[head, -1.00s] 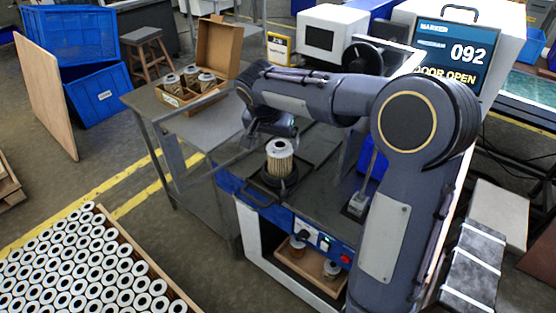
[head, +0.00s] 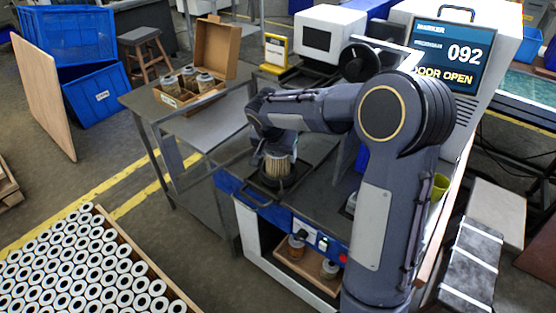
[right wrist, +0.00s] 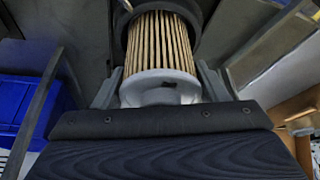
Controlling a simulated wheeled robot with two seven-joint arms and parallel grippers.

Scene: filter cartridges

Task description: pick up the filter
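The filter (head: 278,166), a pleated tan cartridge with a pale end cap, stands upright in a dark round holder on the machine's front slide. In the right wrist view the filter (right wrist: 160,45) shows its pleats and its white end cap, nearest the camera. My right gripper (right wrist: 160,80) is over the filter, with one finger on each side of the cap. The fingers look open, with a narrow gap to the cap. In the head view my right arm hides the filter's top and most of the gripper (head: 276,148). My left gripper is not in view.
A cardboard box (head: 222,45) with several jar-like filters stands on the side table at left. A tray (head: 290,262) with two more is below the slide. A crate of white-ended cartridges (head: 130,235) is at lower left.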

